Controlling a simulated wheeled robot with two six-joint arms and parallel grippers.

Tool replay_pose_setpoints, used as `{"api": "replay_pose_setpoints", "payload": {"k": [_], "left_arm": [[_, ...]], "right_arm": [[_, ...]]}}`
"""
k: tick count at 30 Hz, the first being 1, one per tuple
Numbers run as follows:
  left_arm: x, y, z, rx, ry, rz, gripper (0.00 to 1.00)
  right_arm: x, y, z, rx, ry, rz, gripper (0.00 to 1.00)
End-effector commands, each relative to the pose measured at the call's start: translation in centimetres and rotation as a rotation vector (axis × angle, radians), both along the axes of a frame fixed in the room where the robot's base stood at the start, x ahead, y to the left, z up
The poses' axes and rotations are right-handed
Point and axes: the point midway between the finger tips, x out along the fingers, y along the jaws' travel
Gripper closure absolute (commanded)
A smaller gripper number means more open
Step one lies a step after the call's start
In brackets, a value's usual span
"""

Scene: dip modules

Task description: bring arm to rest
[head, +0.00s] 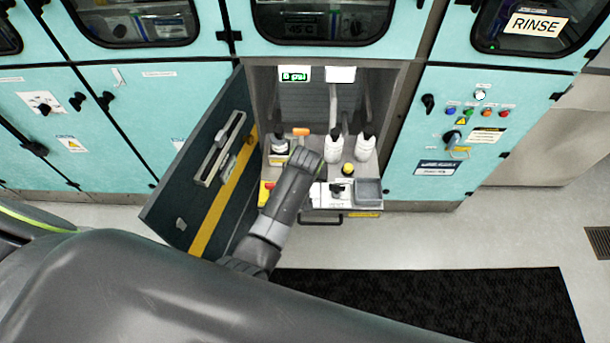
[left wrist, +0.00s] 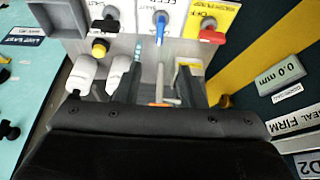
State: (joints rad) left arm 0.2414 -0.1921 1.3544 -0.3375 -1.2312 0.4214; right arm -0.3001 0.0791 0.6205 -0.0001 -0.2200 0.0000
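My left arm (head: 285,205) comes in from the lower left in the head view and reaches into an open cabinet bay. Its wrist end is over the bay's shelf, and its fingertips are hidden in the head view. In the left wrist view my left gripper (left wrist: 160,85) shows two dark fingers set apart with a gap between them. An orange piece (left wrist: 160,103) shows in the gap, but I cannot tell its distance; nothing appears clamped. My right gripper is in neither view.
An open dark door (head: 200,165) stands left of the arm. White bottles (head: 364,146), a yellow knob (head: 348,169) and a grey tray (head: 368,190) crowd the bay to the right. A red valve handle (left wrist: 212,37) and blue valve handle (left wrist: 160,27) are close by. Floor in front is clear.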

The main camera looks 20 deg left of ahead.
Motion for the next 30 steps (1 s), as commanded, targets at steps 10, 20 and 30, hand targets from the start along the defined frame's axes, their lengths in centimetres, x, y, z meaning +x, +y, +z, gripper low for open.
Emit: {"api": "replay_pose_setpoints", "payload": {"k": [10, 20, 30], "left_arm": [[-0.3, -0.1, 0.6, 0.000, 0.000, 0.000, 0.64], [-0.2, -0.1, 0.6, -0.001, 0.000, 0.000, 0.64], [-5.7, 2.3, -11.7, 0.009, 0.071, -0.080, 0.64]], "right_arm": [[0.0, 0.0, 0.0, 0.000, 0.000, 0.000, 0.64], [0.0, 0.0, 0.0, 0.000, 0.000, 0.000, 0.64], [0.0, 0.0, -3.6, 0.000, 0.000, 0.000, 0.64]]}}
